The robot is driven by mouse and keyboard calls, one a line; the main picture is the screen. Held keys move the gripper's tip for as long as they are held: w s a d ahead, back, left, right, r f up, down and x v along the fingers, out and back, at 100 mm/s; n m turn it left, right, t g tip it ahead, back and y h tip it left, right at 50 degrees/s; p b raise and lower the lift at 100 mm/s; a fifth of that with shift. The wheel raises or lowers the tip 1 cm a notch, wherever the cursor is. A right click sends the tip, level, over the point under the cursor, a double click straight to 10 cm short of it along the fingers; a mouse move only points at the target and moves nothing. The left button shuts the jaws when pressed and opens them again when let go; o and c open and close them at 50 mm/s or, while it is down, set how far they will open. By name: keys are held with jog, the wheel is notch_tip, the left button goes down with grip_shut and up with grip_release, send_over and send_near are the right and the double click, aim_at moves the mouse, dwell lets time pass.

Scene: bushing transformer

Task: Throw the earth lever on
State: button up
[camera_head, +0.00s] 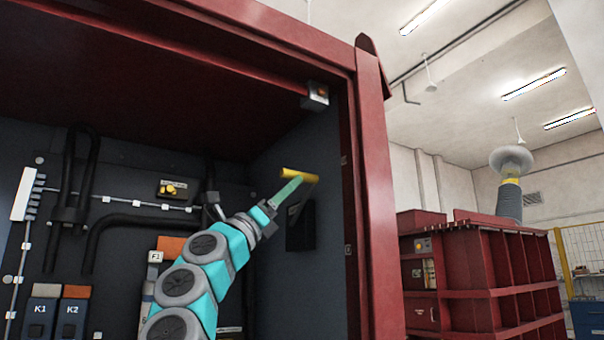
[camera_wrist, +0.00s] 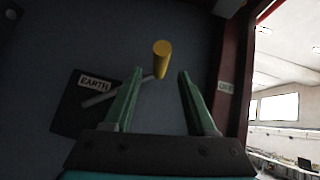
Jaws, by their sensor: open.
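The earth lever has a yellow handle (camera_wrist: 162,60) on a thin grey rod (camera_wrist: 110,95). The rod rises to the right from a dark plate (camera_wrist: 68,112) with a label reading EARTH (camera_wrist: 95,84). In the head view the yellow handle (camera_head: 300,174) stands out from the cabinet's right inner wall, above the dark plate (camera_head: 301,228). My gripper (camera_wrist: 160,74) is open, its two green fingers apart. In the wrist view the handle shows between and just beyond the fingertips. In the head view my gripper (camera_head: 296,182) reaches the handle; contact cannot be told.
The red cabinet frame (camera_head: 371,200) stands right of my arm. Inside are black cables (camera_head: 70,190), a small yellow switch (camera_head: 171,190), and units K1 (camera_head: 41,310) and K2 (camera_head: 73,310). A small box (camera_head: 315,95) sits at the upper right corner. Another red cabinet (camera_head: 480,270) stands outside.

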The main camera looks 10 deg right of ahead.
jog(key=p+x, duration=0.4)
jog(key=x, duration=0.2)
jog(key=shift+r, duration=0.1)
jog(key=shift+c, duration=0.2)
grip_shut()
dwell(1.1)
